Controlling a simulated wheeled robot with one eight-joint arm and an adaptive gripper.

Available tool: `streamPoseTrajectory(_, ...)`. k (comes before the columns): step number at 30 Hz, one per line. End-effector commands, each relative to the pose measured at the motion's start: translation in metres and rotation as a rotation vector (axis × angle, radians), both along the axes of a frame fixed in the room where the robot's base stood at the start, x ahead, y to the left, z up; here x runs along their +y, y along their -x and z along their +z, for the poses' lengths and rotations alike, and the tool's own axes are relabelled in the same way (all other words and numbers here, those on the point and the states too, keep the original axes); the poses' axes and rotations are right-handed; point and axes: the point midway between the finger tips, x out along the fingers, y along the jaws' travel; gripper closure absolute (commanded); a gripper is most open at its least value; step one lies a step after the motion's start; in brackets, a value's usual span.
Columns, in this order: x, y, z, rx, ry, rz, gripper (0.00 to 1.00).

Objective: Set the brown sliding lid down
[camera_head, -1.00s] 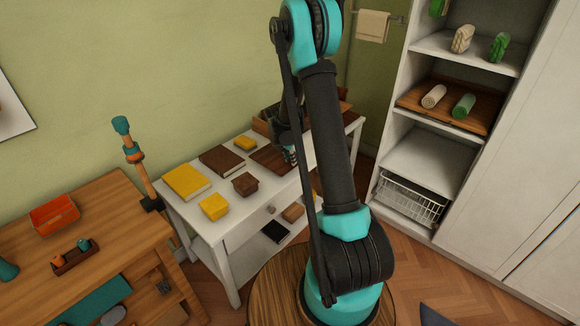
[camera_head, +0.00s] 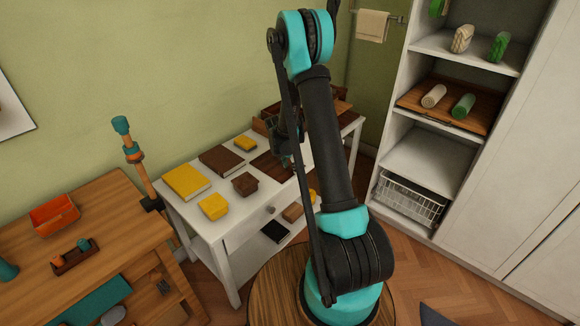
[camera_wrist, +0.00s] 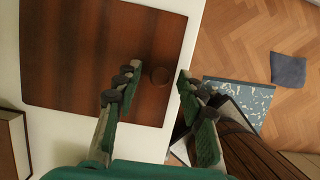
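The brown sliding lid (camera_head: 268,163) lies flat on the white side table, partly hidden by my arm in the head view. In the head view my gripper (camera_head: 286,158) is over the lid's right part, mostly hidden behind my arm.
The white table (camera_head: 226,219) also bears a yellow book (camera_head: 186,181), a brown book (camera_head: 221,159), yellow boxes (camera_head: 214,207) and a small brown box (camera_head: 245,184). A wooden box (camera_head: 264,123) stands at the back behind my arm. Shelves (camera_head: 430,160) stand at right.

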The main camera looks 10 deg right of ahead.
Motion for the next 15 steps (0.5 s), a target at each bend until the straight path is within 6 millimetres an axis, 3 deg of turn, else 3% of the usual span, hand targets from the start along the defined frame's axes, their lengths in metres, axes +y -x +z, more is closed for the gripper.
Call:
streamPoseTrajectory(8, 0.002, 0.001, 0.010, 0.000, 0.000, 0.000, 0.60)
streamPoseTrajectory(15, 0.011, 0.009, 0.047, 0.000, 0.000, 0.001, 0.60)
